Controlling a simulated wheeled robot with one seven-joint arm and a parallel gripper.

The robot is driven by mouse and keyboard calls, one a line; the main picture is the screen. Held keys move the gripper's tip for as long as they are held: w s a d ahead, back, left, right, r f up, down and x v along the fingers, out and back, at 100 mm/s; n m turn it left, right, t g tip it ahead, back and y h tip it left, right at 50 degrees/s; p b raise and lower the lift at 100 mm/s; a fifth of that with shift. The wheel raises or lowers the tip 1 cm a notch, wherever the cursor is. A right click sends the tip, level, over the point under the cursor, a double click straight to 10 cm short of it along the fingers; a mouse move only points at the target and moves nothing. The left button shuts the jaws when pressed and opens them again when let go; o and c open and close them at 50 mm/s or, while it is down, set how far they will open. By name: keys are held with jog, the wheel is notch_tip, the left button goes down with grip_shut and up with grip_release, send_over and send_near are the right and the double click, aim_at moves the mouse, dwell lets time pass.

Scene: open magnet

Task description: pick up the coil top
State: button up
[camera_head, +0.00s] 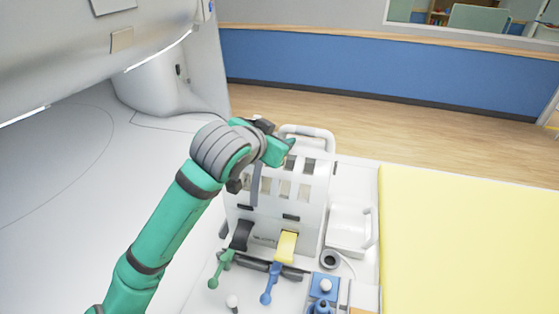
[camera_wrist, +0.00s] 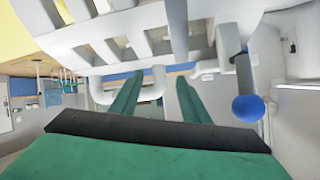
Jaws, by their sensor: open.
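The coil top (camera_head: 318,185) is a white curved shell with rectangular slots and a white tube handle (camera_head: 308,130) at its far end. It stands on the white table left of the yellow pad. My gripper (camera_head: 290,146) is over the shell's upper left part, close to the handle. In the wrist view, my gripper (camera_wrist: 158,80) has its two green fingers apart with nothing held. The slotted shell (camera_wrist: 120,30) fills the top there. One leg of the handle shows between the fingers; I cannot tell whether it is within their reach. My arm hides part of the shell.
A yellow pad (camera_head: 465,245) covers the right side. A white tray (camera_head: 350,215) lies beside the coil. Green (camera_head: 220,268) and blue (camera_head: 270,283) levers and a yellow block (camera_head: 287,246) are at the front. The large white scanner (camera_head: 60,60) stands at left.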

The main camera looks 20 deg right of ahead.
jog(key=shift+d, duration=0.1)
grip_shut()
jog(key=shift+w+r, duration=0.1)
dwell(1.2)
